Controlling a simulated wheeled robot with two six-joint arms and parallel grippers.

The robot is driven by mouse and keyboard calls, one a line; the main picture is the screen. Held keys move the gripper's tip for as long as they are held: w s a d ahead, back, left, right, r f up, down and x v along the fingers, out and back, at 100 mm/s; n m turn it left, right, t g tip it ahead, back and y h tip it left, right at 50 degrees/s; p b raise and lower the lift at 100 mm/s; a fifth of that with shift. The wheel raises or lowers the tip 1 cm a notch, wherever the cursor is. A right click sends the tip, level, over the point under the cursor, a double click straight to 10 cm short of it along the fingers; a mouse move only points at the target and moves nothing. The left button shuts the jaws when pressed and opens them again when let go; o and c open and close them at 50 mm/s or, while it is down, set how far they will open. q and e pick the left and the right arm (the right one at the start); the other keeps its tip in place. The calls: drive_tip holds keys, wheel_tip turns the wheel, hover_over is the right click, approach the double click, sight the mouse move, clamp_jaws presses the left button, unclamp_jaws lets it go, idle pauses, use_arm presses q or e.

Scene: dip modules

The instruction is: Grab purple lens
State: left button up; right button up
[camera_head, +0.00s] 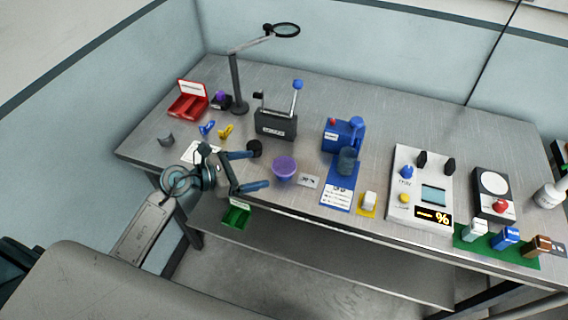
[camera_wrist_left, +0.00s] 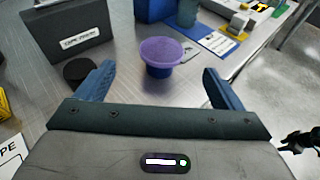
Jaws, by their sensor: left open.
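A purple lens (camera_head: 285,162) sits as a round translucent disc on top of a dark blue cup-like holder near the table's front edge. In the left wrist view the purple lens (camera_wrist_left: 161,51) and the blue holder (camera_wrist_left: 159,71) show just beyond my fingers. My left gripper (camera_head: 262,168) is open and empty, to the left of the lens in the head view. In the left wrist view its two blue fingers (camera_wrist_left: 158,86) are spread on either side of the lens, apart from it.
A black round piece (camera_head: 254,148) lies beside the left gripper's far finger. A grey box (camera_head: 276,127) with levers stands behind. A small white card (camera_head: 308,181) lies right of the lens. The blue device (camera_head: 343,134) and blue sheet (camera_head: 337,196) are further right.

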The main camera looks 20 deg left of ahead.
sight(283, 165)
use_arm(q)
drive_tip(key=shift+p+x, duration=0.3)
drive_tip(key=shift+x, duration=0.9)
drive_tip(key=shift+w+d+p, duration=0.2)
drive_tip(key=shift+d+p, duration=0.05)
drive_tip(key=shift+p, duration=0.1)
drive_tip(key=p+x, duration=0.2)
drive_tip(key=x, duration=0.2)
drive_tip(key=shift+s+d+f, duration=0.1)
drive_tip(key=shift+d, duration=0.1)
drive_tip(key=shift+w+d+f, duration=0.15)
drive_tip(key=shift+w+f, duration=0.05)
drive_tip(key=shift+f, duration=0.05)
drive_tip(key=shift+c, duration=0.2)
drive_tip(key=c, duration=1)
